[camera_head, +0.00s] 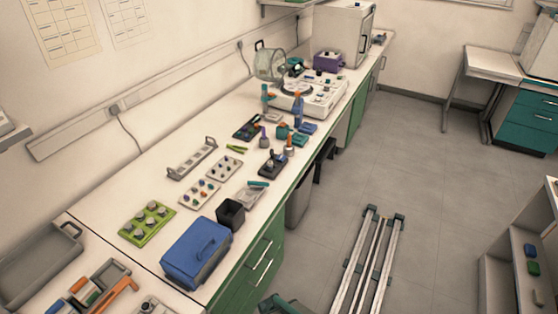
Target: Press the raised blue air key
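A white machine (318,97) with a round plate and small coloured controls on its top stands on the bench in the upper middle. A clear bell-shaped cover (269,62) stands beside it at its back left. The controls on the machine are too small for me to tell a raised blue air key apart from the others. My gripper is not in view.
The long white bench (145,163) holds trays, a blue box (196,252), a black open bin (231,213), a green block (147,223) and blue and orange bottles (297,108) near the machine. The grey floor (440,200) at right is largely open.

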